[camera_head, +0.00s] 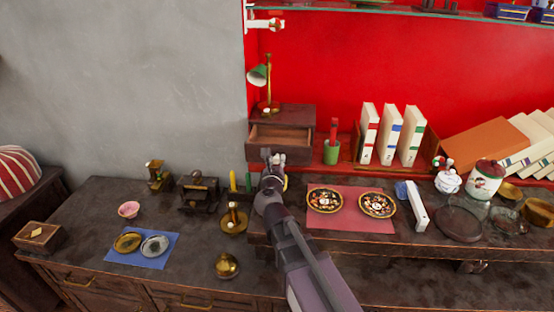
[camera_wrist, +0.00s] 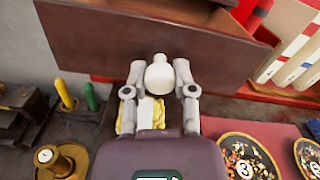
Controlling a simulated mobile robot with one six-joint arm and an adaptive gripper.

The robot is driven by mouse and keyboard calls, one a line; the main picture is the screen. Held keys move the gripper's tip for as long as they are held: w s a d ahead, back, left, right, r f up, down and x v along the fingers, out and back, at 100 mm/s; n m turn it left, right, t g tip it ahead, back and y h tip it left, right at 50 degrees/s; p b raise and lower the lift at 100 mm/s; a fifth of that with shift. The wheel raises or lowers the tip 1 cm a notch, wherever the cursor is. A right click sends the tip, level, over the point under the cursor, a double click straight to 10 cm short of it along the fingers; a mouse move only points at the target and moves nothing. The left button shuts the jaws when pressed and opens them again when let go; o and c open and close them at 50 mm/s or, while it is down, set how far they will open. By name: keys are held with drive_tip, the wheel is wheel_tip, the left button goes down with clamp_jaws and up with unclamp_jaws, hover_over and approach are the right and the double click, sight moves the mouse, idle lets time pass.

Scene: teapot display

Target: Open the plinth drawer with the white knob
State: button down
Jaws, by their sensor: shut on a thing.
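The dark wooden plinth (camera_head: 295,112) stands on the counter's raised part against the red wall, with a green-shaded lamp on it. Its drawer (camera_head: 272,142) stands pulled out, and its inside shows from above. In the wrist view the brown drawer front (camera_wrist: 100,40) fills the top. The white knob (camera_wrist: 159,76) sits between the two grey fingers of my gripper (camera_wrist: 159,84), which is shut on it. In the head view my gripper (camera_head: 273,158) is at the drawer front and hides the knob.
A green cup (camera_head: 331,152) and upright books (camera_head: 390,135) stand right of the plinth. Patterned plates (camera_head: 325,199) lie on a red mat to the right. A brass candlestick (camera_head: 234,217) and green and yellow candles stand close on the left.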

drive_tip(key=shift+c, duration=2.1)
unclamp_jaws()
